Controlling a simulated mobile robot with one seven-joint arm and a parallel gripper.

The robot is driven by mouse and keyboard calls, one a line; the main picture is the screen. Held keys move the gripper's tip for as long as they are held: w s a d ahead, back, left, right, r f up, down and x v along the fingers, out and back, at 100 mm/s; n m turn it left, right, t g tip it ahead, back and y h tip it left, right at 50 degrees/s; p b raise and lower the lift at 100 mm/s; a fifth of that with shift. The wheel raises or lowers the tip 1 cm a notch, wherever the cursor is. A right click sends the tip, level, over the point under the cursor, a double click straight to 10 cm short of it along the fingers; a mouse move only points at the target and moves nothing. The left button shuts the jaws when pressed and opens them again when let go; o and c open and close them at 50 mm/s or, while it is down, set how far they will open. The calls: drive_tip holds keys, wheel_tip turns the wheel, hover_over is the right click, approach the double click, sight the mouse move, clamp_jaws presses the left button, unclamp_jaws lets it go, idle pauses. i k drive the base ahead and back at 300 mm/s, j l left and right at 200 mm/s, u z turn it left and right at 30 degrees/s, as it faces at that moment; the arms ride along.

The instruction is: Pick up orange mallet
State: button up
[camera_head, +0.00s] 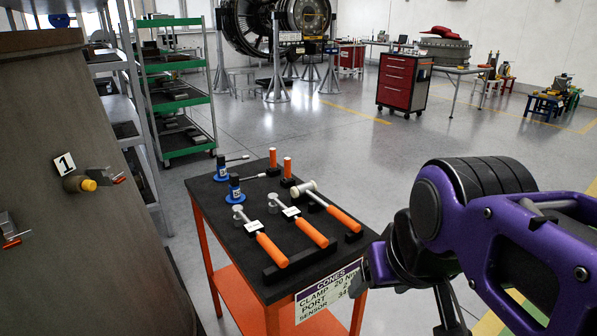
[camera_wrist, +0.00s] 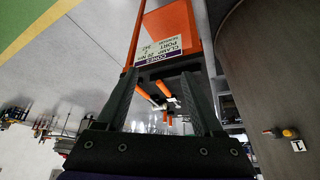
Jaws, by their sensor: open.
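In the head view, the mallet with a white head and orange handle (camera_head: 334,210) lies on the black top of an orange cart (camera_head: 245,272), rightmost of three orange-handled tools. The other two tools (camera_head: 270,247) (camera_head: 308,229) have grey heads and white tags. My gripper (camera_wrist: 163,76) is open and empty in the wrist view, its two dark fingers pointing toward the cart. Orange handles (camera_wrist: 165,88) show small between the fingers, apart from them; I cannot tell which is the mallet's. In the head view my purple arm is right of the cart, and the fingers are mostly hidden.
Blue-based bottles (camera_head: 235,189) and upright orange-topped items (camera_head: 287,168) stand at the cart's back. A label sign (camera_head: 328,288) hangs on its front edge. A brown panel (camera_head: 80,230) stands left, green shelves (camera_head: 180,90) behind. Open floor lies behind the cart, toward a red cabinet (camera_head: 403,82).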

sight(307, 188)
drive_tip(key=u, duration=2.35)
drive_tip(key=z, duration=2.1)
drive_tip(key=i+l+z, duration=0.2)
drive_tip(key=i+l+u, duration=0.2)
drive_tip(key=l, duration=0.15)
drive_tip(key=i+l+u, duration=0.15)
drive_tip(key=l, duration=0.15)
drive_tip(key=k, duration=0.05)
